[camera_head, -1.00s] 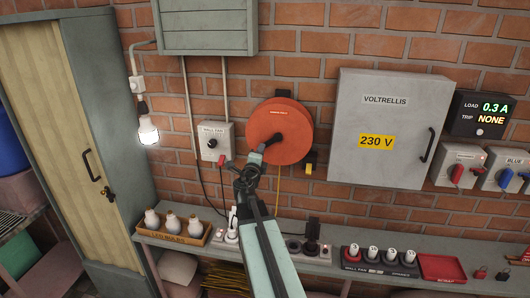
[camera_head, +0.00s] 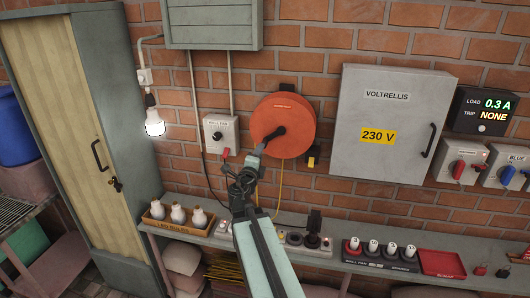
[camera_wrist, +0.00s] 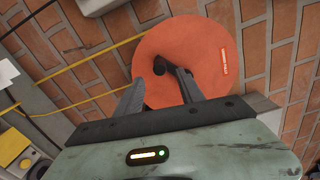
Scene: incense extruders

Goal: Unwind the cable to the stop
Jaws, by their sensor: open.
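The orange-red cable reel (camera_head: 283,128) hangs on the brick wall and fills the upper middle of the wrist view (camera_wrist: 184,62). Its black crank handle (camera_head: 272,136) points down and left from the hub. In the wrist view the handle's knob (camera_wrist: 159,66) shows just beyond the fingertips, roughly between them. My gripper (camera_wrist: 160,79) is open, below and left of the handle in the head view (camera_head: 257,156). Whether a finger touches the handle cannot be told. The yellow cable (camera_head: 281,186) hangs below the reel. A stop mark cannot be made out.
A grey switch box (camera_head: 221,134) with a red plug is close on the left, and a lit bulb (camera_head: 155,124) hangs beyond it. A grey 230 V cabinet (camera_head: 390,105) is on the right. Below runs a shelf (camera_head: 335,243) with sockets, bulbs and plugs.

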